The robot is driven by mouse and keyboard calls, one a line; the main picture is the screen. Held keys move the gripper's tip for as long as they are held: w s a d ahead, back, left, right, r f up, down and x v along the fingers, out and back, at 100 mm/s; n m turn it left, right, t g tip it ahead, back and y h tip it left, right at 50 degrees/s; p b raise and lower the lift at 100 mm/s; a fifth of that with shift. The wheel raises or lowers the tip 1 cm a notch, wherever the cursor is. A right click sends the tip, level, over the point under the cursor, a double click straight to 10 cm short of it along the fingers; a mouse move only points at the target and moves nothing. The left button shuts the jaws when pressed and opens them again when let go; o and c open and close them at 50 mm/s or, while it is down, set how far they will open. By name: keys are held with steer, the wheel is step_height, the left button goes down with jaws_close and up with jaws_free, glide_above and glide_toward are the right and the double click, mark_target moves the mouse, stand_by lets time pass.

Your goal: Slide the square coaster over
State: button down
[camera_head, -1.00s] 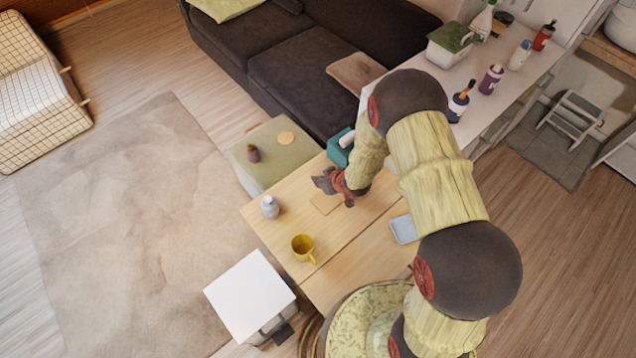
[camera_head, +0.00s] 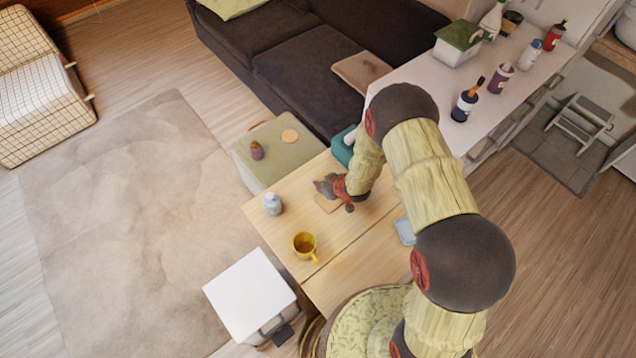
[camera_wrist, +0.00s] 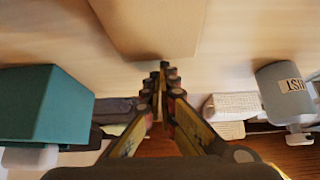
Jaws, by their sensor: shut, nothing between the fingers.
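The square coaster (camera_head: 327,204) is a thin tan wooden piece lying flat on the light wood table (camera_head: 290,226). It nearly matches the table's colour. My gripper (camera_head: 326,187) is low over the table at the coaster's far side and hides part of it. In the wrist view the coaster (camera_wrist: 152,25) fills the upper middle, cut off by the top edge. My gripper's fingertips (camera_wrist: 164,68) are shut together, empty, right by the coaster's edge. I cannot tell whether they touch it.
A grey-white bottle (camera_head: 272,204) and a yellow mug (camera_head: 305,245) stand left of the coaster. A teal box (camera_head: 342,148) sits behind my gripper. A blue-grey flat item (camera_head: 404,230) lies to the right. Bare table lies between coaster and mug.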

mark_target(333, 203)
steer(key=s+d, duration=0.2)
steer(key=s, duration=0.1)
steer(key=s+d+p, duration=0.1)
steer(key=s+d, duration=0.1)
steer(key=s, duration=0.1)
steer(key=s+d, duration=0.2)
steer(key=s, duration=0.1)
steer(key=shift+s+p, duration=0.3)
steer(key=shift+p, duration=0.05)
steer(key=shift+w+a, duration=0.2)
steer(key=shift+w, duration=0.2)
steer(key=w+a, duration=0.1)
steer(key=w, duration=0.1)
steer(key=shift+w+a+b, duration=0.3)
steer(key=shift+w+a, duration=0.05)
steer(key=p+v, duration=0.3)
steer(key=v, duration=0.7)
steer(key=shift+s+f, duration=0.1)
